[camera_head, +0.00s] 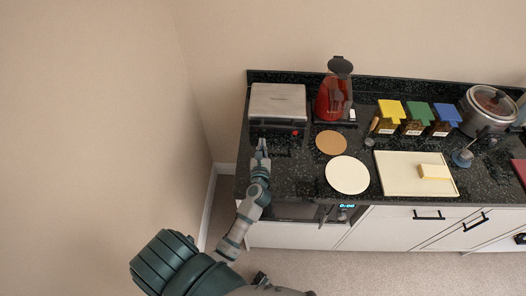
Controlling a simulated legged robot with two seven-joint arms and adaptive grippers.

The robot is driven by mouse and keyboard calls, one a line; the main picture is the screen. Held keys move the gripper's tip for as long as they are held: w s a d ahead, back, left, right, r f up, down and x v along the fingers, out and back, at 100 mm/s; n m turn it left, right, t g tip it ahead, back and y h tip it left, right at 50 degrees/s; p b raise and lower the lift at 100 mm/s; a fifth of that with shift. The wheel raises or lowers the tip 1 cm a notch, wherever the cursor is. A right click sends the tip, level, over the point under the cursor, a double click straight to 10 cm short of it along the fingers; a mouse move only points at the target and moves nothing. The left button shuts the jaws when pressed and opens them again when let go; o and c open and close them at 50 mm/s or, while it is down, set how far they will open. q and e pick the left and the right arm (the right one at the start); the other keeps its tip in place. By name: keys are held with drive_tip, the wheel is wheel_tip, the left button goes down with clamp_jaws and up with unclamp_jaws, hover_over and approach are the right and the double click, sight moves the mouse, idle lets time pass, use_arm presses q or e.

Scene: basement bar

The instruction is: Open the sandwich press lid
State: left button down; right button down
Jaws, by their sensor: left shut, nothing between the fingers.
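The sandwich press (278,102) stands at the left end of the dark counter, against the back wall. It has a silver-grey lid, which is down, and a small red light at its front right. My left gripper (262,143) is just in front of the press, near its front left edge. The fingers look shut, with nothing between them. At this size I cannot tell whether the fingertips touch the press. My right gripper is not in view.
The counter's left end is close to my arm.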

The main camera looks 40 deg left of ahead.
use_arm(q)
drive_tip(key=x, duration=0.4)
drive_tip(key=shift+f, duration=0.1)
drive_tip(key=shift+w, duration=0.2)
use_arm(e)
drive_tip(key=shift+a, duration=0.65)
use_arm(q)
drive_tip(key=shift+d, duration=0.1)
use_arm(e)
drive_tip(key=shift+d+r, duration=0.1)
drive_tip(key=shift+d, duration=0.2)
